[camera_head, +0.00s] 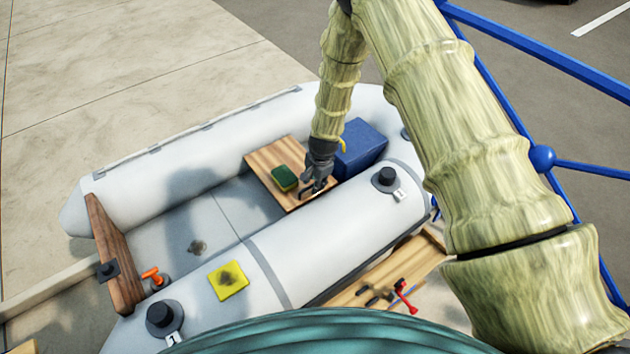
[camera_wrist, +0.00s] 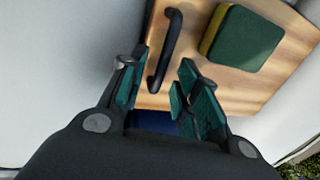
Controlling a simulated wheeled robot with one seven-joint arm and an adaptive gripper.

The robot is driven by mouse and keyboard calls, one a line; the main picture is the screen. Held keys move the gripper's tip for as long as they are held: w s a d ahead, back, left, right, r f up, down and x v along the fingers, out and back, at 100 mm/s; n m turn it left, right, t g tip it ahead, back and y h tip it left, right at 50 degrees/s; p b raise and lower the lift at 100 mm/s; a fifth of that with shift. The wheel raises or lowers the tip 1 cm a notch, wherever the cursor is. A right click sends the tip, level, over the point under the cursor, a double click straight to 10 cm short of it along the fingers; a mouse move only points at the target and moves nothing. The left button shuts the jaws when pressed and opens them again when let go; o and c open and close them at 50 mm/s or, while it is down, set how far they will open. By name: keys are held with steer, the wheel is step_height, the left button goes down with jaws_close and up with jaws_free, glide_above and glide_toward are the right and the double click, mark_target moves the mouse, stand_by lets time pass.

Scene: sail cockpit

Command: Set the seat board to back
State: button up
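The seat board (camera_head: 262,160) is a light wooden plank lying across the grey inflatable boat between its two side tubes. It also fills the upper part of the wrist view (camera_wrist: 210,85). A dark curved handle (camera_wrist: 168,50) stands on it. My gripper (camera_head: 314,190) is low over the board's near right end. In the wrist view its teal finger pads (camera_wrist: 158,88) are apart, with the handle's near end between or just beyond them. I cannot tell whether they touch it. A green and yellow sponge (camera_head: 284,178) lies on the board, right of the handle in the wrist view (camera_wrist: 242,38).
A blue box (camera_head: 361,148) sits in the boat just right of the seat board. A dark wooden transom (camera_head: 113,252) stands at the left end. The floor (camera_head: 215,215) left of the board is mostly clear.

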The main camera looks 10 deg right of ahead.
jaws_close()
